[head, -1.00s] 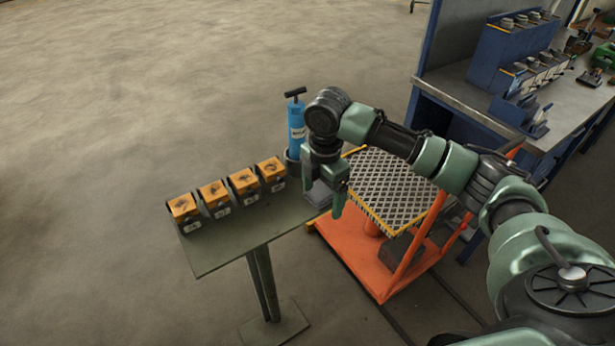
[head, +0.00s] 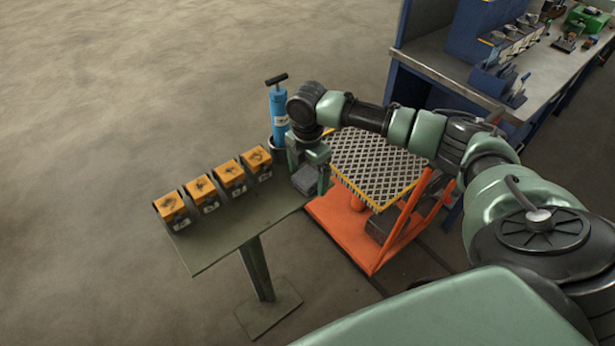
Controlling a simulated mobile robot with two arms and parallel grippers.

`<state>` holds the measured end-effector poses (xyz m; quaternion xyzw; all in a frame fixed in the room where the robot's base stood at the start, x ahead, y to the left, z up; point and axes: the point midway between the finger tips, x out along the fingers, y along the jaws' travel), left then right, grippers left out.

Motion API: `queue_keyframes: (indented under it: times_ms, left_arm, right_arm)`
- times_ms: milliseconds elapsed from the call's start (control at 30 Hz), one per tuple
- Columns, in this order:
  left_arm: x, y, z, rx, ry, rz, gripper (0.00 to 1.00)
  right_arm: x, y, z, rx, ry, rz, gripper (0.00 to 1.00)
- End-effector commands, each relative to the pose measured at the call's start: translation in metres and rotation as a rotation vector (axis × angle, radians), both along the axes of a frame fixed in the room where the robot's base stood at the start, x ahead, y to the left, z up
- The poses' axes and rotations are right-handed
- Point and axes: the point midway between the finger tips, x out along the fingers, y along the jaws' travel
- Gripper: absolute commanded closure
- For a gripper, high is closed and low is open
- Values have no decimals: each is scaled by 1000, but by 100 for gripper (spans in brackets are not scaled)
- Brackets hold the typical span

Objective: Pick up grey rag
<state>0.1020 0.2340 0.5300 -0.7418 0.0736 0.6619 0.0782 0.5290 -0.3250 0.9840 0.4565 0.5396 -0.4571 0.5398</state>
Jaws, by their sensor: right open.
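The grey rag (head: 305,182) looks like a small folded grey pad at the right end of the narrow green table (head: 222,248). My right gripper (head: 308,178) is open and points down at the rag. Its fingers show to the left and right of the rag in the picture and partly cover it. I cannot tell whether they touch it. My left gripper is not in view.
Several orange-topped blocks (head: 228,173) stand in a row on the green table. A blue cylinder with a black T-handle (head: 278,108) stands behind it. An orange cart with a checkered top (head: 375,165) and a workbench (head: 470,75) are to the right.

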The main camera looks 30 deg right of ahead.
Motion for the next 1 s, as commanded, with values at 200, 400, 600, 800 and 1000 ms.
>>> queue_keyframes:
  times_ms: [200,400,600,800,1000]
  left_arm:
    - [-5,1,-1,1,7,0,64]
    - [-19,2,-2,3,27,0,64]
    - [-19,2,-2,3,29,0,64]
    - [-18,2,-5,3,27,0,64]
    - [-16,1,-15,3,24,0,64]
  right_arm:
    - [0,0,0,0,0,0,32]
    - [0,0,0,0,0,0,79]
    - [0,0,1,0,0,0,79]
    - [1,0,10,1,-2,0,79]
    - [2,0,43,1,-7,0,79]
